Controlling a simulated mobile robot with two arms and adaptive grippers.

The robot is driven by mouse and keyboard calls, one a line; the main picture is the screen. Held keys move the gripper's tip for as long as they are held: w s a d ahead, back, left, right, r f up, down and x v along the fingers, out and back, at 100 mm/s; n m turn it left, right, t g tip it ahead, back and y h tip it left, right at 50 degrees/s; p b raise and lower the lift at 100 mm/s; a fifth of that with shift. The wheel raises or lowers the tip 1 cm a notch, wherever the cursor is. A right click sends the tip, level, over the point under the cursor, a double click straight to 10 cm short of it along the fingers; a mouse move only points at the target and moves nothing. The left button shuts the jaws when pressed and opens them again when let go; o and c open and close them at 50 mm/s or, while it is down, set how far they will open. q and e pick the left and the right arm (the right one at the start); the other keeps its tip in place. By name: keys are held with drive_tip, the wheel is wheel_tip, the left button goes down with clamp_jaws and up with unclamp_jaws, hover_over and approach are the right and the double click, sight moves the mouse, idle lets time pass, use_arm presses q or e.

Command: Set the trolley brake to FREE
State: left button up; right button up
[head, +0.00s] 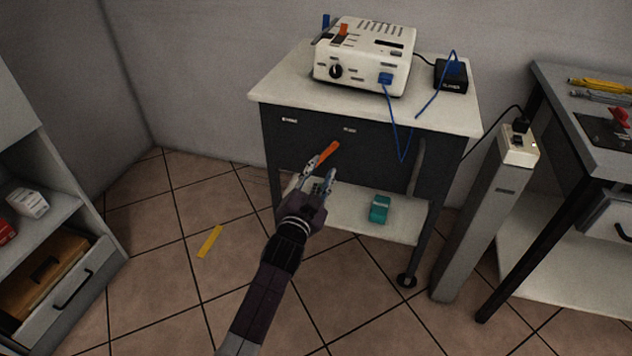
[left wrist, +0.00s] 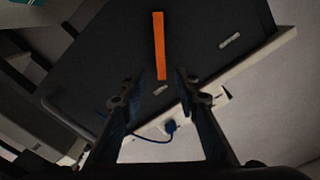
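The trolley (head: 270,87) has a pale top and a dark front panel (head: 385,150). An orange lever (head: 329,151), which looks like the brake lever, sits on this panel, tilted with its upper end toward the right of two small labels (head: 349,129). The other label (head: 289,120) is at the panel's upper left; I cannot read either surely. My left gripper (head: 321,169) is open in front of the lever. In the left wrist view the lever (left wrist: 159,45) shows beyond the gap between the parted fingertips (left wrist: 157,84); contact is not clear. My right gripper is out of view.
A white device (head: 362,60) with blue cables and a black box (head: 451,77) stand on the trolley top. A teal box (head: 379,209) lies on its lower shelf. A grey post (head: 482,210) and a workbench (head: 570,130) stand right. A yellow strip (head: 209,241) lies on the floor.

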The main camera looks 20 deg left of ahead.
use_arm(q)
drive_tip(key=shift+s+a, duration=0.1)
drive_tip(key=shift+s, duration=2.1)
